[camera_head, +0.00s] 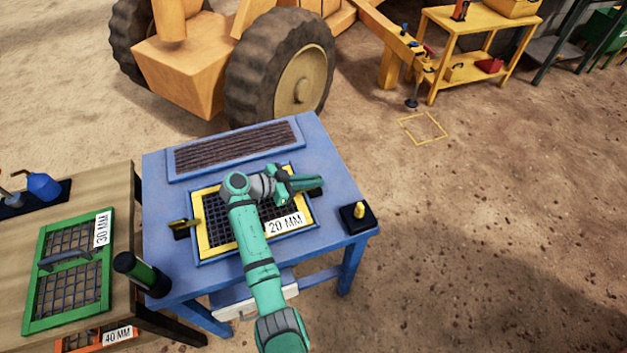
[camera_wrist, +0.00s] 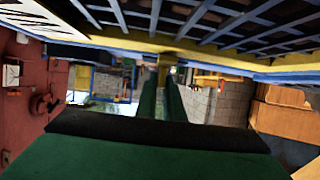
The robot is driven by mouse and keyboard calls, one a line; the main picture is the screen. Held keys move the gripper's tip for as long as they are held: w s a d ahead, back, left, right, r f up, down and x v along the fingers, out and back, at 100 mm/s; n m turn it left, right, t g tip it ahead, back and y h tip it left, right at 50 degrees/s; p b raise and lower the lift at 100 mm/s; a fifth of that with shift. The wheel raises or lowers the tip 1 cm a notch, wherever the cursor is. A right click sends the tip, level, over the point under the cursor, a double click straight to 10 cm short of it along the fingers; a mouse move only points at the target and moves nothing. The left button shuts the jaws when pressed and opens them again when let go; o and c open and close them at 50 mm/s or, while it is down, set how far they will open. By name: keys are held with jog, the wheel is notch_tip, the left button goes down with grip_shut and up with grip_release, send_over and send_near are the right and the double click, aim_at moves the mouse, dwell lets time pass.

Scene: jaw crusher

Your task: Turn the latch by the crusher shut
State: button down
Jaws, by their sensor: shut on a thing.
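A yellow-framed screen (camera_head: 206,230) marked 20 MM lies in the blue table (camera_head: 155,185). My gripper (camera_head: 312,183) is at the right edge of this screen, low over the tabletop. In the wrist view its two dark green fingers (camera_wrist: 163,80) are close together on a small yellow piece (camera_wrist: 166,60), which looks like the latch handle. The fingers hide most of this latch in the head view; only a dark bit of its base shows beside them. A second latch (camera_head: 183,226), with a yellow handle on a black base, sits at the screen's left edge.
A black block with a yellow knob (camera_head: 357,214) stands at the table's right corner. A dark ribbed panel (camera_head: 236,147) is at the back. A wooden bench (camera_head: 120,190) with a green 30 MM screen (camera_head: 36,300) and a green-black cylinder (camera_head: 140,272) are left.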

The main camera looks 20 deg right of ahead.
jog(key=shift+w+m+g, duration=0.1)
jog(key=shift+m+g, duration=0.2)
jog(key=shift+g, duration=0.1)
jog(key=shift+d+f, duration=0.1)
jog(key=shift+d, duration=0.1)
jog(key=shift+a, duration=0.1)
jog(key=c, duration=1.9)
grip_release()
jog(key=shift+a, duration=0.1)
jog(key=shift+o, duration=0.2)
